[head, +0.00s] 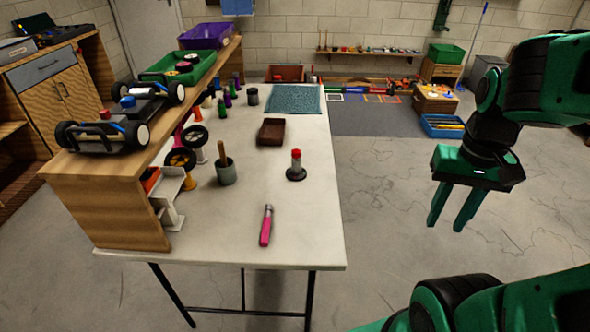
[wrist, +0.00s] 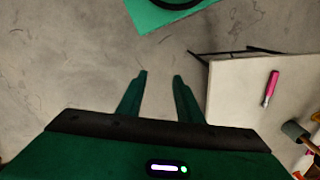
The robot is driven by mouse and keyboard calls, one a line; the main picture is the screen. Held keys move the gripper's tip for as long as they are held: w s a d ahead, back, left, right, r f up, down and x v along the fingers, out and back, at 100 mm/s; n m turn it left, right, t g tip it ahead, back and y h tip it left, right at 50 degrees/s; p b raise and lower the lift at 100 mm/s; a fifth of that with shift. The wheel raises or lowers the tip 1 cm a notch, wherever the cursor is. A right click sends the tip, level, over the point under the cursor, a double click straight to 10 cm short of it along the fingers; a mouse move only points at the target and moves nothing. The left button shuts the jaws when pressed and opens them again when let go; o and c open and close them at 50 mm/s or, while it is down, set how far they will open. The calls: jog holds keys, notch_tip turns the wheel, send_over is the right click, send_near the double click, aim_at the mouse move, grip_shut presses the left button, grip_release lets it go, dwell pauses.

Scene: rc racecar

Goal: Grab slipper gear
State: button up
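I cannot surely pick out the slipper gear; no part is plainly a toothed gear at this size. Small round parts stand on the white table (head: 305,225): a yellow-centred black wheel (head: 181,160) on the left, a black wheel (head: 196,136) behind it, and a red-topped post on a dark round base (head: 296,170) near the right edge. My gripper (head: 446,225) is empty and open, over the floor to the right of the table. In the wrist view its two fingers (wrist: 160,76) stand apart with bare floor between them.
A pink-handled tool (head: 266,226) lies near the table's front, with a grey cup (head: 226,172) and brown tray (head: 271,132) behind it. A wooden shelf (head: 110,205) on the left bears a car chassis (head: 103,136) and green bin (head: 178,69). Floor around my gripper is clear.

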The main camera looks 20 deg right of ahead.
jog(key=shift+o, duration=1.4)
jog(key=shift+s+r, duration=0.15)
jog(key=shift+s, duration=0.2)
jog(key=n+t+y, duration=0.5)
jog(key=n+t, duration=0.6)
jog(key=t, duration=0.1)
send_near(298, 160)
jog(key=w+a+f, duration=0.2)
jog(key=shift+w+a, duration=0.15)
jog(key=shift+w, duration=0.15)
jog(key=shift+w+f+m+t+h, duration=0.15)
jog(key=shift+w+m+t+h, duration=0.15)
jog(key=shift+w+t, duration=0.15)
jog(key=x, duration=0.5)
jog(key=shift+d+f+x, duration=0.1)
jog(key=shift+f+x, duration=0.05)
jog(key=shift+x, duration=1.25)
jog(key=shift+d+f+x, duration=0.15)
jog(key=shift+x, duration=1.2)
jog(key=c, duration=1.2)
